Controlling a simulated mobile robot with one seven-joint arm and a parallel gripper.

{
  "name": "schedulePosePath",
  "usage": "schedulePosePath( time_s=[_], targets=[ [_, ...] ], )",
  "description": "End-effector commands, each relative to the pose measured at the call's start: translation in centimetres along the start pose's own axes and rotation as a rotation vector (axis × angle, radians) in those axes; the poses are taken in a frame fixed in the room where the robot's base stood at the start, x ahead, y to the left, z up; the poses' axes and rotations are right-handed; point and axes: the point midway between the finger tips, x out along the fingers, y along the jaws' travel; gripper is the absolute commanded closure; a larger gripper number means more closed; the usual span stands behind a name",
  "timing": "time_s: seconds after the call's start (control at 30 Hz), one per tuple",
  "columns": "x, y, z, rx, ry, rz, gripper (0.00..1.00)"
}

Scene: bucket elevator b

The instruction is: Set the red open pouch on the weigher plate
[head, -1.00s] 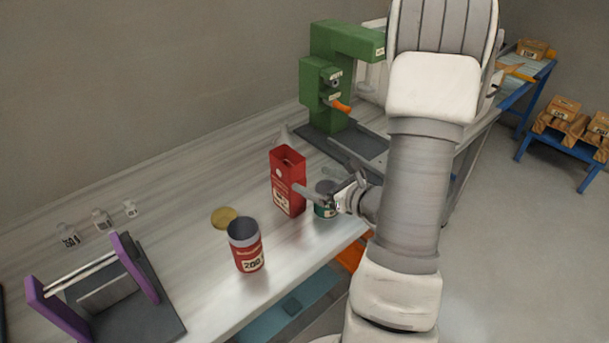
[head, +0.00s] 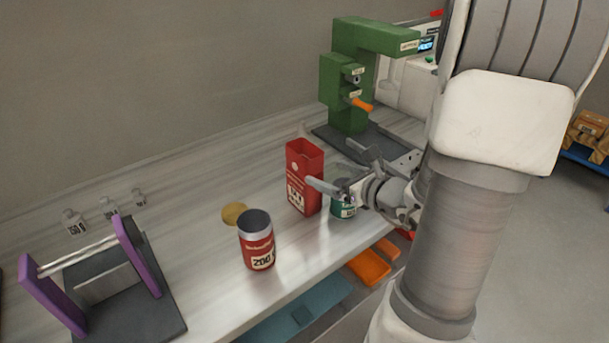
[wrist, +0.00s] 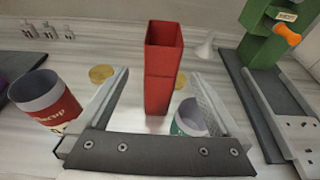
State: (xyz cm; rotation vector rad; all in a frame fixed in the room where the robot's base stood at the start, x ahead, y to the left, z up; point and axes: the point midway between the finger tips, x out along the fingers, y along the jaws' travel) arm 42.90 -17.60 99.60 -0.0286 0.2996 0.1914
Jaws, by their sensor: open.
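The red open pouch (head: 304,180) stands upright on the bench with its mouth up. In the wrist view the pouch (wrist: 162,75) appears between my two spread fingers, and the jaws are not closed on it. My gripper (head: 341,171) is open, low at the pouch's right side, with one finger overlapping its front edge. I cannot tell if they touch. A white machine with a lit blue display (head: 424,46) stands at the back right, partly behind the green press and my arm. I cannot make out a weigher plate for certain.
A green press with an orange handle (head: 352,75) stands behind. A red can (head: 256,241) and brass disc (head: 234,213) are at left; a green can (head: 343,208) stands close right of the pouch. A purple-sided stand (head: 133,255) and several small weights lie further left.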

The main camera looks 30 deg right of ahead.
Motion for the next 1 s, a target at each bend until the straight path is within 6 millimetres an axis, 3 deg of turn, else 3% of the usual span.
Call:
schedulePosePath(
  time_s=[0.2,0.47,0.7,1.0],
  targets=[
    [4.2,0.1,-0.1,-0.001,0.0,0.003,0.0],
    [6.0,0.0,-0.1,0.0,-0.001,0.001,0.0],
    [9.6,-0.3,-0.3,0.0,-0.001,0.002,0.0],
    [10.6,-0.3,-0.2,0.0,0.0,-0.001,0.0]
  ],
)
